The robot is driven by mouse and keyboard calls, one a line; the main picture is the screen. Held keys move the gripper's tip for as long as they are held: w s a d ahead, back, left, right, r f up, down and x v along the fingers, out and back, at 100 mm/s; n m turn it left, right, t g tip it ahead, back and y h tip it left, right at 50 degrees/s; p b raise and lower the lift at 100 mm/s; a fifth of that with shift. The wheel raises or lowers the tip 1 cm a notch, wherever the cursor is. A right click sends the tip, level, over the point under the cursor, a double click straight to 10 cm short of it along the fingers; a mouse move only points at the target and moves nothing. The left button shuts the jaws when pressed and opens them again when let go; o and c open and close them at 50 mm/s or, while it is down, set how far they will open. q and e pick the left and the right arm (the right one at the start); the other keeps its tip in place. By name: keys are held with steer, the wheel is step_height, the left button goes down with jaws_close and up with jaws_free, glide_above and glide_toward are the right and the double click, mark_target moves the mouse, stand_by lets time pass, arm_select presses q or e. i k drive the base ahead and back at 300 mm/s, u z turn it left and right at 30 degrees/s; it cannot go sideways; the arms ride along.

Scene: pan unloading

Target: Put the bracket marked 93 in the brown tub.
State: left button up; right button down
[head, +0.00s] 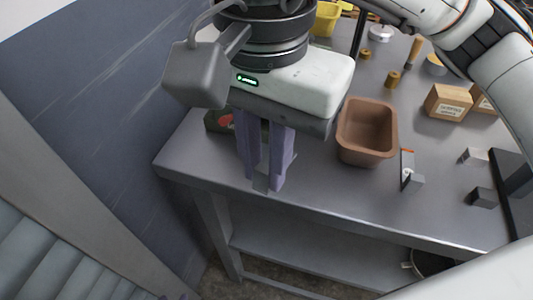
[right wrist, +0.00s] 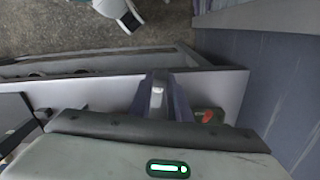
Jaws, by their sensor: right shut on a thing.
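The brown tub (head: 366,157) stands open on the grey table, right of my right gripper; its visible inside looks empty. My right gripper (head: 265,178) points down near the table's front left edge, shut on a small grey bracket (head: 261,185). The bracket also shows pale between the fingers in the right wrist view (right wrist: 157,91). No number can be read on it, and the fingers hide much of it. Another grey bracket (head: 409,177) with an orange-red end lies right of the tub. My left gripper is not in view.
A dark green item with a red patch (head: 222,121) lies behind and left of my right gripper. Grey blocks (head: 475,156) (head: 483,197) and cardboard boxes (head: 448,102) are at the right. A wall (head: 90,80) borders the left side.

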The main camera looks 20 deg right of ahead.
mark_target(358, 142)
steer(key=k, duration=1)
